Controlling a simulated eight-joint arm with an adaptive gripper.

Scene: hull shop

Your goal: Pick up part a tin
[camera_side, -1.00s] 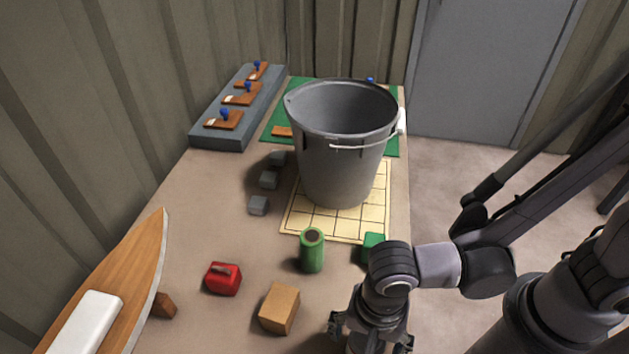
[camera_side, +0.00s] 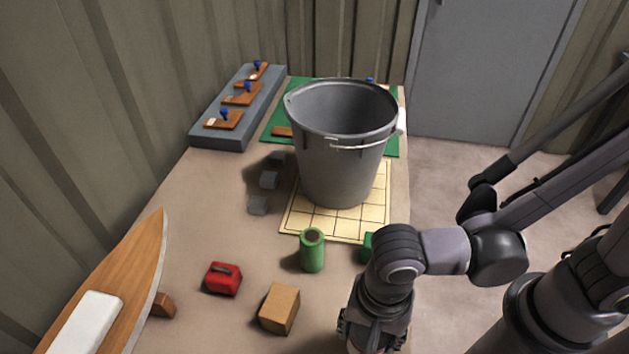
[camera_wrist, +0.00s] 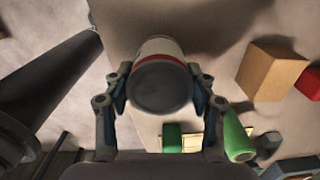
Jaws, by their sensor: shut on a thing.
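The tin (camera_wrist: 163,90) is a round can with a dark grey end and a white and red side. In the wrist view it sits upper centre, between the two fingers of my gripper (camera_wrist: 160,84). The fingers are shut on it from both sides. In the side view my gripper (camera_side: 372,338) is at the bottom edge, right of the brown block, and the tin is almost wholly hidden behind it and the frame edge. I cannot tell whether the tin still touches the bench.
A brown block (camera_side: 279,308), red box (camera_side: 223,279) and green cylinder (camera_side: 312,251) stand left of my gripper. A grey bucket (camera_side: 340,155) stands on a gridded mat (camera_side: 300,224) behind. A wooden hull piece (camera_side: 140,270) lies at left. Small grey blocks (camera_side: 268,180) line the bucket's left.

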